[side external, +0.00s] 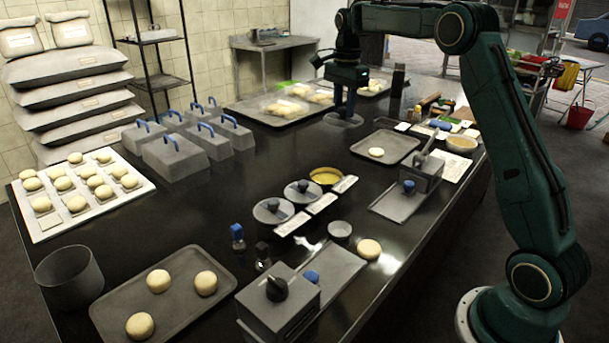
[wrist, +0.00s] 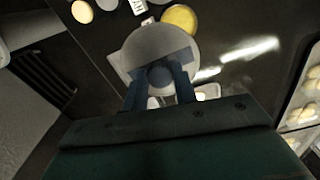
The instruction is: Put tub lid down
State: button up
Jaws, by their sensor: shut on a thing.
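My gripper (side external: 343,106) is over the far part of the dark worktop (side external: 240,190). It is shut on the round knob of a grey tub lid (side external: 343,120). In the wrist view, my gripper's fingers (wrist: 160,80) pinch the knob, and the lid (wrist: 155,42) spreads flat beyond them. The lid is on or just above the worktop; I cannot tell which. An uncovered tub of yellow filling (side external: 326,175) stands mid-table, also seen in the wrist view (wrist: 180,17). Beside it are two tubs with grey knobbed lids, one nearer (side external: 272,211) and one farther (side external: 303,192).
Grey boxes with blue handles (side external: 186,150) stand to the left. Trays of dough (side external: 282,110) lie close behind my gripper. A dark tray with one dough piece (side external: 385,150) and a tall dark bottle (side external: 397,92) are to its right. Bare worktop lies in front.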

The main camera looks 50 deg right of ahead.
jog(key=s+a+f, duration=0.2)
jog(key=s, duration=0.5)
jog(key=s+a+f, duration=0.1)
jog(key=s+f, duration=0.1)
jog(key=s, duration=0.5)
jog(key=shift+s+a, duration=0.2)
jog(key=shift+a, duration=0.15)
jog(key=shift+f, duration=0.1)
notch_tip(320, 180, down, 20)
jog(key=shift+r, duration=0.1)
dwell(0.5)
jog(key=shift+f, duration=0.2)
jog(key=o, duration=1)
jog(key=shift+r, duration=0.1)
notch_tip(320, 180, up, 12)
jog(key=shift+r, duration=0.1)
dwell(0.5)
